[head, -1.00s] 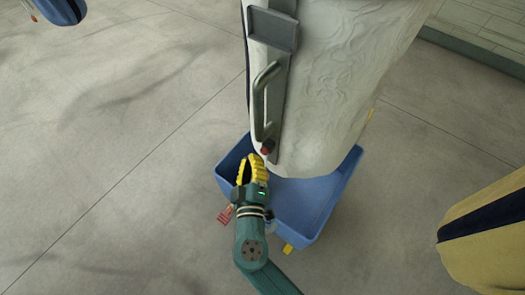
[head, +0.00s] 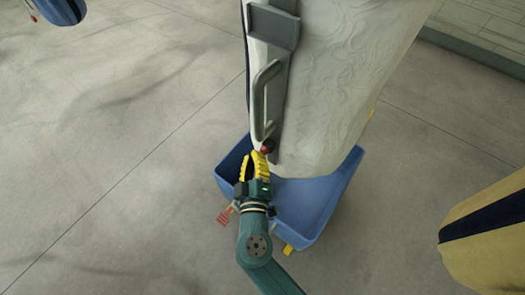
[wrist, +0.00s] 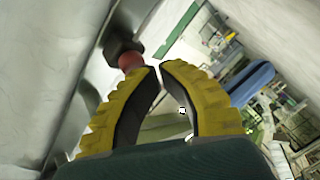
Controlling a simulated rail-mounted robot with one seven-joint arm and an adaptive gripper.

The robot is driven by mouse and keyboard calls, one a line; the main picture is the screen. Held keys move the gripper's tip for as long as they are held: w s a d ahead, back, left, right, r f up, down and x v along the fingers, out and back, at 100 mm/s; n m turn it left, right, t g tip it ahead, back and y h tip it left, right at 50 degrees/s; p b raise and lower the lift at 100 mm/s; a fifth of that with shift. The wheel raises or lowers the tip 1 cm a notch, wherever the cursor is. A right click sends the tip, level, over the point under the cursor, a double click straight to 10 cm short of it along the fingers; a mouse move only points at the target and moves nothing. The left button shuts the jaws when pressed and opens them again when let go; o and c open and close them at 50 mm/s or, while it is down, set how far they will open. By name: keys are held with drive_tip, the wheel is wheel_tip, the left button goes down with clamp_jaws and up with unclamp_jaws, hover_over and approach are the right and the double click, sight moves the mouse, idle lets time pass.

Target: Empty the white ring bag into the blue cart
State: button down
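The white bag (head: 335,85) hangs over the blue cart (head: 312,205), its lower end above the cart's far part and hiding some of it. A grey plate with a bar handle (head: 262,100) runs down the bag's left side. A red knob (head: 265,150) sits at the plate's lower end; it also shows in the wrist view (wrist: 130,61). My gripper (head: 256,156) has yellow fingers just below the knob, over the cart's left side. In the wrist view its fingertips (wrist: 162,69) are slightly apart, with nothing between them. The knob is beside the left fingertip, outside the gap; contact is unclear.
A yellow bag with a dark band (head: 490,230) is at the right edge. Part of a blue bag (head: 62,10) shows at the top left. The concrete floor (head: 120,150) left of the cart is clear.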

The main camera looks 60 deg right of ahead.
drive_tip(key=shift+d, duration=0.4)
idle(0.3)
drive_tip(key=shift+a, duration=0.1)
drive_tip(key=shift+a+b, duration=0.3)
drive_tip(key=shift+a, duration=0.55)
drive_tip(key=a, duration=0.5)
drive_tip(key=shift+w+b, duration=0.25)
drive_tip(key=shift+b, duration=0.15)
